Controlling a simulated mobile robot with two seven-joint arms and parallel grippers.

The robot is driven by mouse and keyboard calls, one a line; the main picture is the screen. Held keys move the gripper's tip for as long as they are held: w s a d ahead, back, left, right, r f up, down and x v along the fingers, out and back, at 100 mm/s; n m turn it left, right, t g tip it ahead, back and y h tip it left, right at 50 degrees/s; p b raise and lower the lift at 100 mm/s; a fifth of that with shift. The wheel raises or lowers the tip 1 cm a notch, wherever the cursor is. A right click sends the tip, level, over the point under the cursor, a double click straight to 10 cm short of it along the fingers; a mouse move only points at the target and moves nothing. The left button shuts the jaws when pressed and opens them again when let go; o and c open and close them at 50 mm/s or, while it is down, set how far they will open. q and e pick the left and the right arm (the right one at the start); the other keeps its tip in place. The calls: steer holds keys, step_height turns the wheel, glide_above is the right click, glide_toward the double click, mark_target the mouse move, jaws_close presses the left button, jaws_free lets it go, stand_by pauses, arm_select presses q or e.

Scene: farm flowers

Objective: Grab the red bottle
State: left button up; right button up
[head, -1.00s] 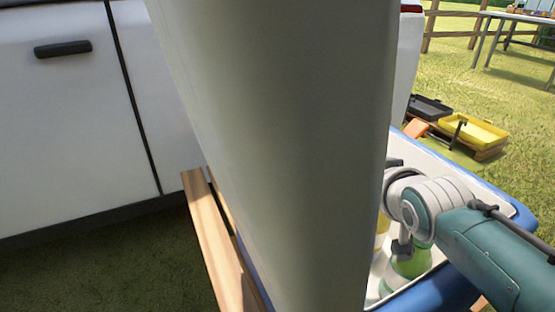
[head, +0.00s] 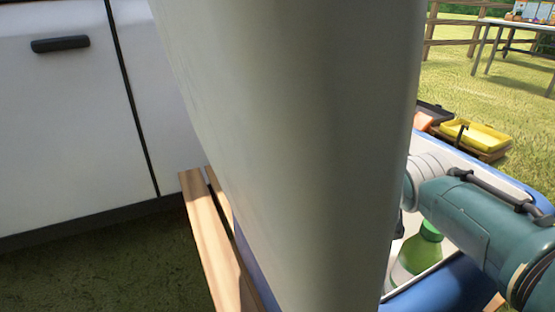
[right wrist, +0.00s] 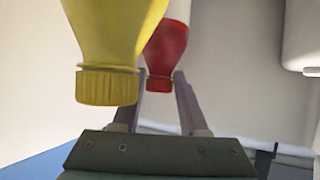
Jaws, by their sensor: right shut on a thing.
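The red bottle (right wrist: 167,45) is in the right wrist view, with its red cap (right wrist: 158,84) toward my gripper and a pale part beyond. My right gripper (right wrist: 160,78) has its two fingers on either side of the bottle's neck and is shut on it. A yellow bottle (right wrist: 112,35) is close to the camera and covers part of the left finger. In the head view the grey column hides my right gripper and the red bottle. My left gripper is in neither view.
A blue-rimmed white container (head: 455,288) is at the lower right, with a green bottle (head: 418,255) inside it, close to my right arm. A white vehicle (head: 60,110) stands at the left.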

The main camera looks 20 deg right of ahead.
jaws_close()
stand_by(0.8)
